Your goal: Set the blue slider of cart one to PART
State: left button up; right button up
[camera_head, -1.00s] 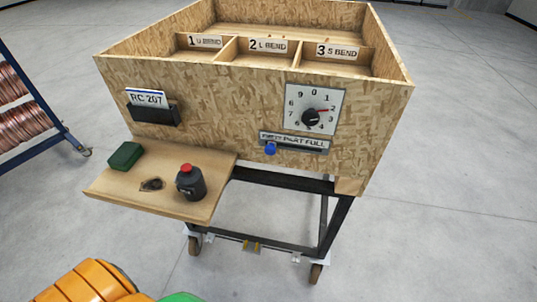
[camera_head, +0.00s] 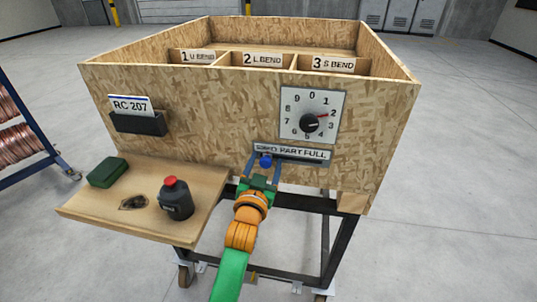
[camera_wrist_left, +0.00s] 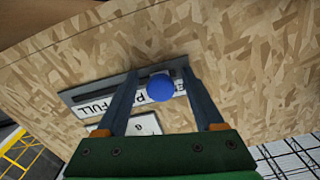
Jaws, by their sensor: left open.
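The blue slider (camera_head: 265,161) is a round knob on a dark rail with a label strip (camera_head: 300,153) on the front of the wooden cart (camera_head: 215,110). The strip reads PART and FULL; its left end is partly covered by the knob. The knob is at the left end, left of PART. My left gripper (camera_head: 263,168) is open, with its two blue-grey fingers on either side of the knob. In the left wrist view the knob (camera_wrist_left: 160,87) sits between the fingertips (camera_wrist_left: 160,80); contact cannot be told. My right gripper is not in view.
A side shelf (camera_head: 90,210) at left holds a green block (camera_head: 107,172), a small dark item and a black canister with a red top (camera_head: 176,198). A card holder (camera_head: 138,123) is on the panel.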

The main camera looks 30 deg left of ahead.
pick_arm(q)
jog(key=shift+w+a, duration=0.1)
jog(key=shift+s+r, duration=0.15)
jog(key=shift+s, duration=0.1)
jog(key=shift+s+d+r, duration=0.1)
jog(key=shift+s+d, duration=0.05)
jog(key=shift+d, duration=0.05)
jog(key=shift+c, duration=0.9)
grip_shut()
jog(key=shift+s, duration=0.1)
